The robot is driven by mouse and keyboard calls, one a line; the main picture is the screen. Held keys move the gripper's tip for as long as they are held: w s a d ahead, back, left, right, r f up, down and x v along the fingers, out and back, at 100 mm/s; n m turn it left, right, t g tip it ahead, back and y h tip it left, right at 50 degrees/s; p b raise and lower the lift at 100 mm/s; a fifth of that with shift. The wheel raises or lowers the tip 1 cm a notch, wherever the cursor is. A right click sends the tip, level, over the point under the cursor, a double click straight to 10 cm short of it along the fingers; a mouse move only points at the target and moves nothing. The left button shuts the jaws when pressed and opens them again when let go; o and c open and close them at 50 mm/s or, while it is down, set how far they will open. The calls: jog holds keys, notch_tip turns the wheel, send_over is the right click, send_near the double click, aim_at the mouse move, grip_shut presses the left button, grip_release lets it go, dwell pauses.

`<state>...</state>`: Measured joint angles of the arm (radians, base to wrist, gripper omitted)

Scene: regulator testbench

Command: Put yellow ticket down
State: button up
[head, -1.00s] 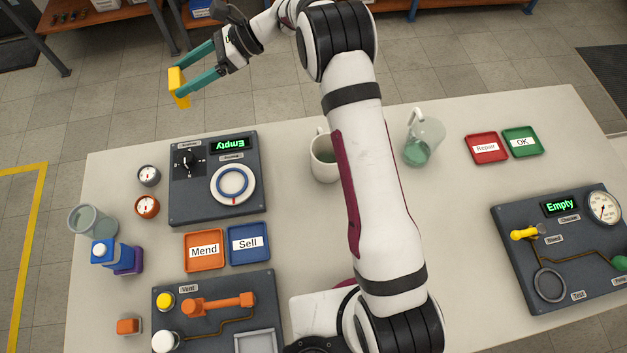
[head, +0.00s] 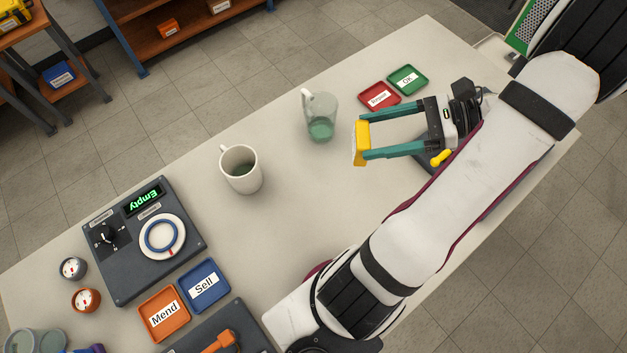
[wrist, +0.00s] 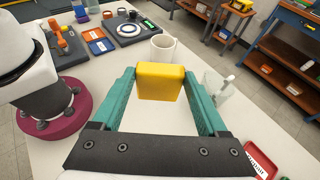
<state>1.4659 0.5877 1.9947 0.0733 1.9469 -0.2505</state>
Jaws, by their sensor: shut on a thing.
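My gripper (head: 361,142) has teal fingers and is shut on the yellow ticket (head: 361,148), a small yellow block. In the head view it is held above the right half of the table, in front of the red tray and to the right of the glass jug. In the wrist view the yellow ticket (wrist: 160,82) sits between the fingertips, with a white mug beyond it. Its lower side and the exact height above the table cannot be told.
A glass jug (head: 320,117) and a white mug (head: 247,178) stand left. The "Mend" (head: 147,312) and "Sell" (head: 219,279) trays lie further left. The table's middle is clear.

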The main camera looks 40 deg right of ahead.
jog(key=s+a+f+m+t+h, duration=0.1)
jog(key=s+f, duration=0.3)
jog(key=s, duration=0.1)
jog(key=w+a+f, duration=0.1)
jog(key=w+f, duration=0.2)
jog(key=w+a+f, duration=0.2)
jog(key=w+f, duration=0.2)
jog(key=w+a+f, duration=0.2)
jog(key=w+f, duration=0.1)
jog(key=shift+w+a+f, duration=0.15)
jog(key=shift+f, duration=0.45)
jog(key=o, duration=1.2)
jog(key=shift+f, duration=0.1)
jog(key=shift+o, duration=0.2)
